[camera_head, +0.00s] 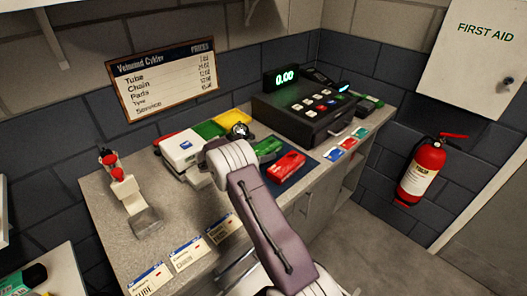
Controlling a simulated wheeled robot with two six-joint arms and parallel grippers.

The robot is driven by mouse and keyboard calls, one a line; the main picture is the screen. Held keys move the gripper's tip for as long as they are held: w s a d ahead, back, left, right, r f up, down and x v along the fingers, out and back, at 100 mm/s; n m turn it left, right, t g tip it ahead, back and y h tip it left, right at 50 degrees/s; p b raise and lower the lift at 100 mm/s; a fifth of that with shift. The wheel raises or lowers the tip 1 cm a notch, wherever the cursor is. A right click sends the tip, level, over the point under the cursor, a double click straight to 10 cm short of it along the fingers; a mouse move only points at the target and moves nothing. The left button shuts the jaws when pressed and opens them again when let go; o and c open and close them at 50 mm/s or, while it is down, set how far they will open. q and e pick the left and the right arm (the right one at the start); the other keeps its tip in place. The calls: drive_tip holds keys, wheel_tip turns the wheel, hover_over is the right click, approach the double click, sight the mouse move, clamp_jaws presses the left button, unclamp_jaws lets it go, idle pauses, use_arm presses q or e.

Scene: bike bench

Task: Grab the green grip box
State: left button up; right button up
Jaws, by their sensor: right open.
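A green box (268,147), which looks like the green grip box, lies on a dark blue mat (308,157) on the counter. Its left end is close to my right arm in the picture. A red box (287,167) of similar shape lies in front of it on the mat. My right arm reaches up from the bottom, and my right gripper (240,130) is small and dark beyond the pale wrist, left of and behind the green box. It is open, and nothing shows between its fingers. My left gripper is out of view.
A cash register (305,109) stands behind the mat. A white box (181,145) and red, green and yellow trays (232,118) lie to the left. Small cards (333,154) line the right front edge; price labels (187,254) line the left front.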

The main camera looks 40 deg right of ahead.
sight(262, 149)
drive_tip(key=shift+w+d+f, duration=0.15)
drive_tip(key=shift+d+f, duration=0.2)
drive_tip(key=shift+d, duration=0.3)
drive_tip(key=shift+a+r, duration=0.1)
drive_tip(key=shift+c, duration=1.2)
drive_tip(key=c, duration=1.3)
drive_tip(key=shift+r, duration=0.5)
wheel_tip(262, 149, up, 3)
drive_tip(key=shift+r, duration=0.15)
drive_tip(key=s+r, duration=0.2)
drive_tip(key=s, duration=0.2)
drive_tip(key=s+d+r, duration=0.1)
drive_tip(key=s+r, duration=0.1)
drive_tip(key=s, duration=0.1)
drive_tip(key=s+r+b, duration=0.1)
drive_tip(key=s+r, duration=0.1)
drive_tip(key=s, duration=0.2)
drive_tip(key=shift+s+d+r, duration=0.3)
drive_tip(key=shift+d+r, duration=0.05)
drive_tip(key=shift+d, duration=0.05)
